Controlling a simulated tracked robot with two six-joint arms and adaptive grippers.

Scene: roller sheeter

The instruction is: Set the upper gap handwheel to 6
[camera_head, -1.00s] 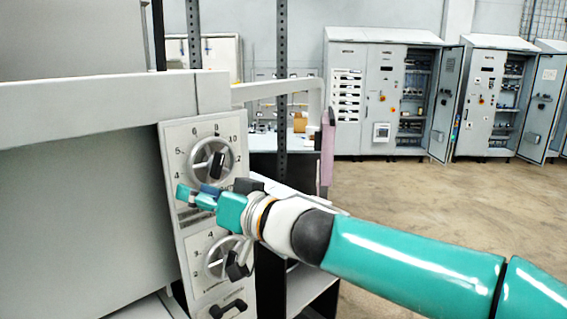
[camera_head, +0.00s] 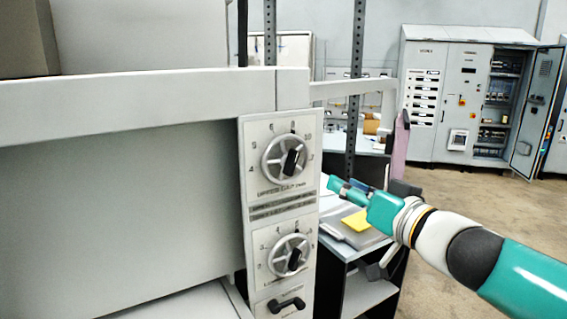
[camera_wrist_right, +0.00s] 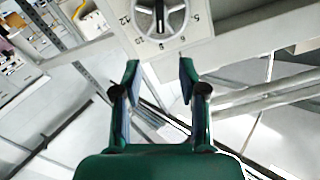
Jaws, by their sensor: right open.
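The upper gap handwheel (camera_head: 273,161) is a pale spoked wheel with a black bar-shaped grip across it, on the light panel (camera_head: 254,203). Numbers ring it. The grip leans up and slightly right, roughly towards the 8; its exact reading is hard to tell. My right gripper (camera_head: 335,184) is right of the panel, apart from the wheel. In the right wrist view, the open, empty fingers (camera_wrist_right: 159,76) point towards the handwheel (camera_wrist_right: 177,20) at the top edge, with a gap between. My left gripper is not in view.
A similar lower handwheel (camera_head: 279,262) and a black handle (camera_head: 287,305) sit below on the panel. A grey machine frame (camera_head: 140,103) spans the left. A bench with a yellow item (camera_head: 356,220) stands behind my gripper. Open cabinets stand at the back right.

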